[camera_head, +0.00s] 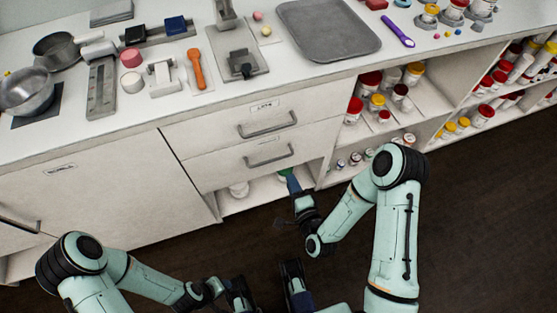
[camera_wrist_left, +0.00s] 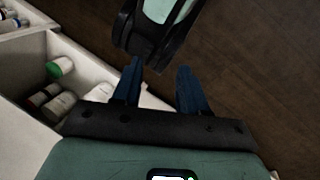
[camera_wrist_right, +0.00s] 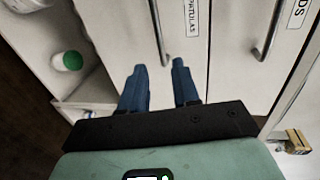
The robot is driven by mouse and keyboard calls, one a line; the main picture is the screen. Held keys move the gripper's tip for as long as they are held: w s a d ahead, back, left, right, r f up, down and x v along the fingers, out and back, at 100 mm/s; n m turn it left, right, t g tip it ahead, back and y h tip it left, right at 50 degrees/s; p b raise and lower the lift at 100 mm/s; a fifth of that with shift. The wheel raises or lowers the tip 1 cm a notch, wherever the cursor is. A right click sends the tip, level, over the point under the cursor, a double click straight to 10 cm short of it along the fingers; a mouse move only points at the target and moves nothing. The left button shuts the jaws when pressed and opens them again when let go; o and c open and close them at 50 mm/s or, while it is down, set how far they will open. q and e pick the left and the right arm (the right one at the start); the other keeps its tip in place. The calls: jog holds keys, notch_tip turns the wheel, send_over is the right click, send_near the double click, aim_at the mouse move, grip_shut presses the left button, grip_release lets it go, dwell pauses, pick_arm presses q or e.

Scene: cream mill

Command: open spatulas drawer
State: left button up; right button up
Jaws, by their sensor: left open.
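The spatulas drawer (camera_wrist_right: 185,80) is the lower of two stacked drawers and is shut. Its label (camera_wrist_right: 191,18) reads "PATULAS" in the right wrist view, and its metal bar handle (camera_wrist_right: 160,35) runs along the front. The drawer (camera_head: 235,168) and handle (camera_head: 269,156) also show in the head view. My right gripper (camera_wrist_right: 158,66) is open and empty, its blue fingertips near one end of the handle. In the head view the right gripper (camera_head: 292,183) is just below the drawer. My left gripper (camera_wrist_left: 159,67) is open and empty, low over the floor.
The upper drawer handle (camera_head: 267,124) is just above. An open shelf below holds a green-capped bottle (camera_wrist_right: 68,61). Shelves with red- and yellow-capped jars (camera_head: 370,80) stand to the right. A link of my right arm (camera_wrist_left: 160,25) is close ahead of the left gripper. The counter above is crowded.

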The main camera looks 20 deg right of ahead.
aim_at(279, 158)
pick_arm(q)
jog(key=w+f, duration=0.1)
jog(key=w+a+t+b, duration=0.1)
jog(key=shift+w+a+f+b, duration=0.15)
jog(key=shift+w+f+b, duration=0.15)
jog(key=shift+f, duration=0.1)
pick_arm(e)
jog(key=w, duration=0.4)
jog(key=w+f, duration=0.1)
jog(key=w, duration=0.3)
jog(key=w+f, duration=0.1)
jog(key=w, duration=0.3)
jog(key=shift+w+a+f, duration=0.1)
jog(key=shift+a+f, duration=0.15)
grip_shut()
